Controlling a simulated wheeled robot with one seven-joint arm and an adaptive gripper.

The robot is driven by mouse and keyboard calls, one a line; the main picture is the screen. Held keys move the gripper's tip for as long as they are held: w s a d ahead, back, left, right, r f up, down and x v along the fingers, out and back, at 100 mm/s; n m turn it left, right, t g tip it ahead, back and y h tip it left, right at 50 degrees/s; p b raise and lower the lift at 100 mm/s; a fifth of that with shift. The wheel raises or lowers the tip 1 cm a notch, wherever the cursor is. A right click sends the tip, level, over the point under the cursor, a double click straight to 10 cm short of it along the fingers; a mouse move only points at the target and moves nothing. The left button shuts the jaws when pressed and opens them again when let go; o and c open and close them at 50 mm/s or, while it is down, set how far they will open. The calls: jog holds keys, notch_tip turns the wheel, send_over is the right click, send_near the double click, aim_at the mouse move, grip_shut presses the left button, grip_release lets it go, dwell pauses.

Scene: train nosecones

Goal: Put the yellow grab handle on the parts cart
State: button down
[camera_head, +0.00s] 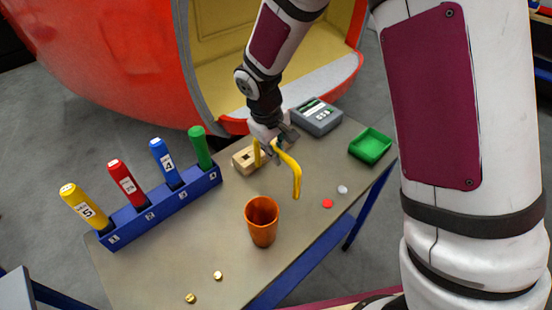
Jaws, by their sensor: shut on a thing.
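The yellow grab handle (292,167) is a bent U-shaped bar in the camera_head view. My gripper (277,148) is shut on it near the middle of its top bar. One leg hangs down to the right and the other to the left, beside a light wooden block with a dark hole. Whether the handle touches the block or the tabletop I cannot tell. A grey-topped table with a blue frame (185,235) lies below. A grey surface with a blue edge (14,290) is cut off at the lower left; which one is the parts cart I cannot tell.
A blue rack (165,206) holds yellow, red, blue and green cylinders on the left. An orange cup (262,221), a green tray (370,146), a grey device (315,117), red and white discs and brass pieces stand around. The red nosecone (110,60) is behind.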

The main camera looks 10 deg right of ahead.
jog(key=shift+f+p, duration=0.35)
jog(key=shift+f, duration=1.4)
jog(key=c, duration=1.6)
grip_release()
jog(key=shift+f, duration=0.2)
jog(key=shift+o, duration=0.2)
jog(key=shift+r, duration=0.1)
notch_tip(320, 180, up, 12)
jog(key=s+a+b, duration=0.1)
jog(key=a+b, duration=0.1)
jog(key=s+d+r+m+t, duration=0.25)
jog(key=s+d+r, duration=0.55)
jog(key=r, duration=0.4)
jog(key=s+d+r+m+t+y, duration=0.1)
jog(key=s+d+r+m, duration=0.1)
jog(key=s, duration=0.5)
jog(key=s+d+r+m+t, duration=0.1)
jog(key=s+d+r+m, duration=0.1)
jog(key=s, duration=0.4)
jog(key=shift+s+d+r+y, duration=0.35)
jog(key=shift+y, duration=0.05)
